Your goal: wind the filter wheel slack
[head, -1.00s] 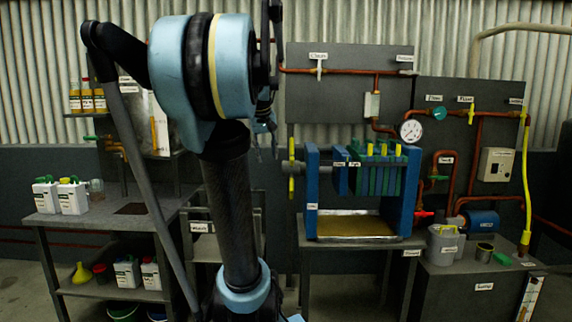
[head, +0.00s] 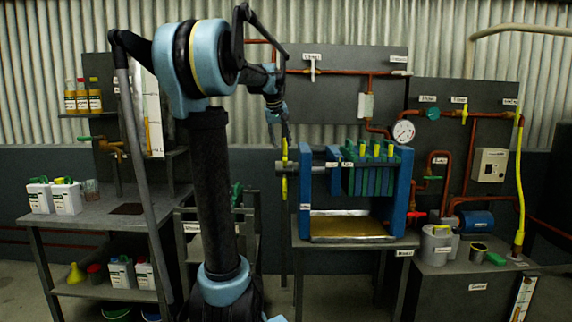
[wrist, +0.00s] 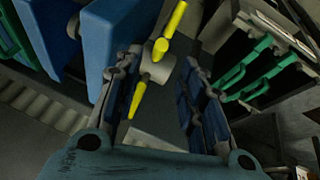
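The filter wheel is a grey hub with yellow spokes (wrist: 165,48), at the left end of the blue filter press (head: 404,190). Its yellow spokes also show in the head view (head: 285,156), nearly edge-on and upright. My gripper (wrist: 162,72) is open, with one finger on each side of the wheel in the wrist view. The hub and lower spoke appear between the fingers; I cannot tell whether they touch. In the head view, my gripper (head: 276,112) hangs just above and left of the wheel and is small and dark.
Blue and green plates (head: 370,176) with yellow tabs stand in the press above a tan tray (head: 348,226). A rack with green-handled plates (wrist: 245,75) lies right of my gripper in the wrist view. Copper pipes (head: 350,73) run behind the press. A bench with white jugs (head: 66,197) stands left.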

